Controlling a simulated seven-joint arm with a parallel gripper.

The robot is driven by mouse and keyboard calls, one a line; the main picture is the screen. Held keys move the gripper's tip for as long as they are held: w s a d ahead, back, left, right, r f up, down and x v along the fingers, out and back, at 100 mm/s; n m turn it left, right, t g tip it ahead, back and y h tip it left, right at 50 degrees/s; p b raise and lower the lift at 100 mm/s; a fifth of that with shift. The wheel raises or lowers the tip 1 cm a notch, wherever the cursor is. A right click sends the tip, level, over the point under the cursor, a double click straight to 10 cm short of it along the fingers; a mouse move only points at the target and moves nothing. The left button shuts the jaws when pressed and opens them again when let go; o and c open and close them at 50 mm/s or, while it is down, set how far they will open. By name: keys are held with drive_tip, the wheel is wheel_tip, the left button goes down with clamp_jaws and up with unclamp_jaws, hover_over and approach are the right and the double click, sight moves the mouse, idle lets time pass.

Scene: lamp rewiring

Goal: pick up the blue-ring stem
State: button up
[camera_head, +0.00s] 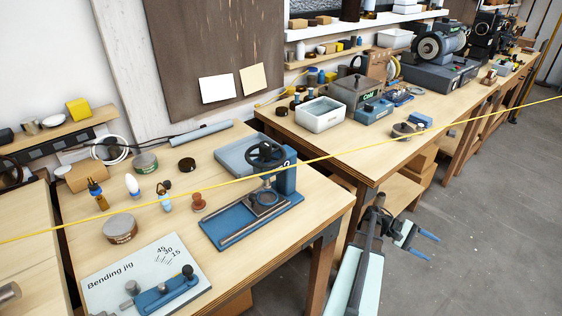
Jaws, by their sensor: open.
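Small upright pieces stand on the near workbench. One with a light blue part and a dark, brownish top (165,196) looks most like the blue-ring stem; the ring itself is too small to make out for sure. To its left is a dark and brass piece (97,194), and between them a white bulb-shaped piece (132,186). My gripper (430,248) is at the lower right, over the grey floor beyond the bench's right edge. Its two blue-tipped fingers are apart with nothing between them. It is far from the pieces.
A blue press with a handwheel (266,155) stands between the small pieces and my gripper. A bending jig board (110,300) lies at the front. Round tins (120,229) sit nearby. A yellow cord (330,156) crosses the view. A second bench (340,160) stands behind.

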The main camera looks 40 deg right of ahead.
drive_tip(key=d+r+m, duration=0.3)
drive_tip(key=d+r, duration=0.6)
drive_tip(key=r, duration=0.1)
drive_tip(key=w+d+r+m+t+h, duration=0.1)
drive_tip(key=w+d+r+m+t, duration=0.2)
drive_tip(key=r, duration=0.4)
drive_tip(key=w+d+r+h, duration=0.2)
drive_tip(key=w+d+r, duration=0.2)
drive_tip(key=w+r, duration=0.15)
drive_tip(key=w+r+t+h, duration=0.1)
drive_tip(key=w+r+t, duration=0.3)
drive_tip(key=w+r, duration=0.7)
drive_tip(key=w+a+r+t, duration=0.2)
drive_tip(key=w+a, duration=0.2)
drive_tip(key=w, duration=0.5)
drive_tip(key=w+a+f+n+t, duration=0.1)
drive_tip(key=w+a+n+t, duration=0.4)
drive_tip(key=w+a, duration=1.5)
drive_tip(key=w+a+n+t+y, duration=0.4)
drive_tip(key=w+a, duration=1)
drive_tip(key=a, duration=0.5)
drive_tip(key=n+y, duration=0.8)
drive_tip(key=n, duration=0.1)
approach(89, 178)
drive_tip(key=shift+t, duration=0.4)
drive_tip(key=shift+s+x, duration=0.15)
drive_tip(key=shift+x, duration=3)
drive_tip(key=shift+s+x, duration=0.15)
drive_tip(key=shift+x, duration=3.05)
drive_tip(key=shift+d, duration=0.1)
